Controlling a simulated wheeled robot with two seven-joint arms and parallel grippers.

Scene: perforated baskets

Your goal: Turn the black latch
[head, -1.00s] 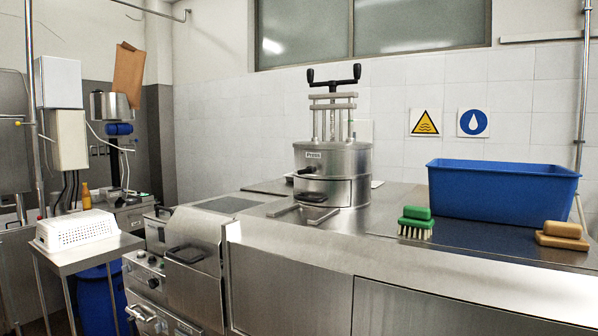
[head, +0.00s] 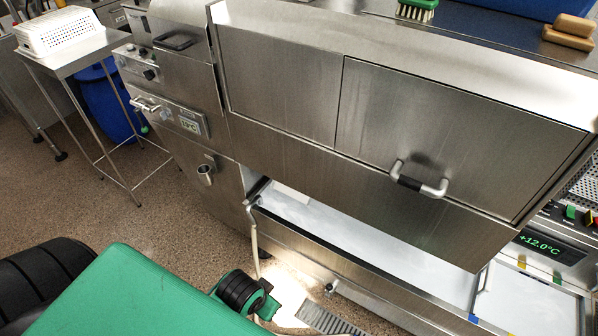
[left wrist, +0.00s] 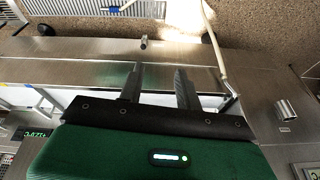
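No part is clearly recognisable as a black latch. A dark handle (head: 175,42) sits on the sloped steel unit at upper left in the head view. A silver bar handle with a black middle (head: 418,182) is on the cabinet front. A small knob (head: 330,289) is low on the trough front; it appears to show in the left wrist view (left wrist: 144,43), beyond the fingertips. My left gripper (left wrist: 160,72) has its two dark fingers apart with nothing between them, over the steel trough. My right gripper is not in view.
A white-floored steel trough (head: 375,248) runs below the cabinet. A spout (head: 205,175) and a thin pipe (head: 252,230) stand at its left. A display (head: 548,243) reads +12.0°C. Brown floor is open at left.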

